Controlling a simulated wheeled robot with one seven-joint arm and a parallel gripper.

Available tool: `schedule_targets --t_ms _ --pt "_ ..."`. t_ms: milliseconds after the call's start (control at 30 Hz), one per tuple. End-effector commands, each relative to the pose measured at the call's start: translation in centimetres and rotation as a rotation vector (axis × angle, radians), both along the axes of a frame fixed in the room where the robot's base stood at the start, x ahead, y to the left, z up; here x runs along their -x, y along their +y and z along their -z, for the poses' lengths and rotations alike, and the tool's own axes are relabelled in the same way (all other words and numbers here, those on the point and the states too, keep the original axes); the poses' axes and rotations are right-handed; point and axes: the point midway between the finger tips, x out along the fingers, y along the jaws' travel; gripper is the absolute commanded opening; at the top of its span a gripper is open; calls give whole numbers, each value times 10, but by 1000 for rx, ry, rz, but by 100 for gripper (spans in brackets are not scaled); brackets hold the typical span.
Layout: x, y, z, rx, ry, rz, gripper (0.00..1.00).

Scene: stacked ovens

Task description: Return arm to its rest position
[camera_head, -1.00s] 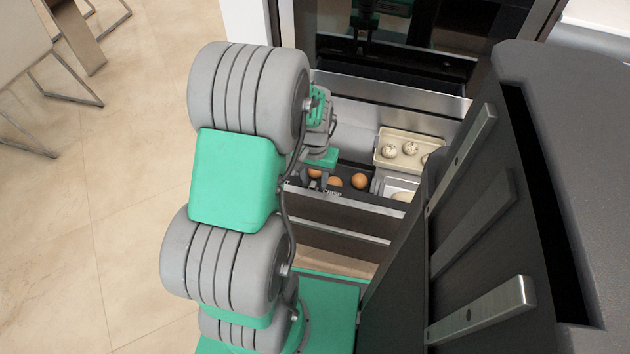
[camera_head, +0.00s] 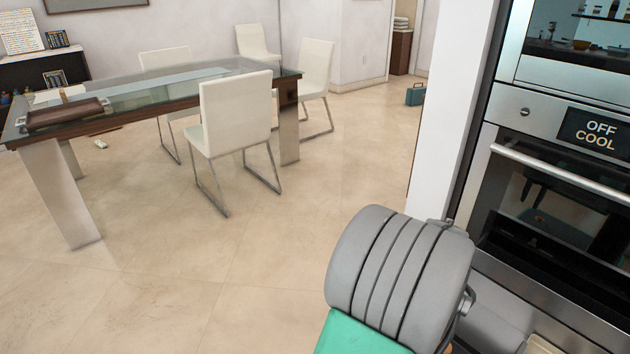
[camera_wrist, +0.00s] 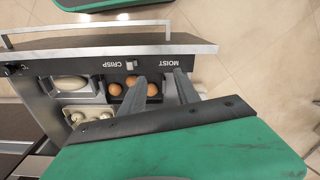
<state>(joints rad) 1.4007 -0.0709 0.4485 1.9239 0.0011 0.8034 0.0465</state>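My gripper (camera_wrist: 161,78) shows in the wrist view with two dark fingers spread apart. Nothing is seen held between them. They appear above the open drawer (camera_wrist: 150,50), close to the dark compartment with brown eggs (camera_wrist: 127,80). How high the fingertips are above the drawer is hard to tell. In the head view only part of my arm shows at the lower right, and my gripper is out of frame.
The drawer also holds a white item (camera_wrist: 70,83) and a tray of pale eggs (camera_wrist: 90,116). In the head view, an oven (camera_head: 560,170) stands at right. A glass table (camera_head: 180,78) and white chairs (camera_head: 237,110) stand at left, with open floor (camera_head: 230,250) between.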

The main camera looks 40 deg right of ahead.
Motion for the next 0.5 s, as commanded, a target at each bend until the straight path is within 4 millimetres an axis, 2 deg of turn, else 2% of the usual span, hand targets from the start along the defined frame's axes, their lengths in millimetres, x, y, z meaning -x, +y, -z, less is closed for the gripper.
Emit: schedule_targets --t_ms 33,100,167,200,267,300,367,400,467,500 --pt "-37 12 -45 21 -5 -101 38" --pt "-82 36 -83 43 -13 -239 38" --pt "-118 62 -114 60 -22 -359 38" --pt "-140 82 -135 73 -28 -441 38" --pt "-169 116 -166 91 -42 -564 38" --pt "-185 140 -186 103 -53 -649 38" --pt "-206 179 -217 119 -70 -779 38" --pt "-217 207 -237 130 -83 -868 38" --pt "-228 250 -267 146 -109 -1003 38" --pt "-232 279 -285 154 -125 -1091 38"
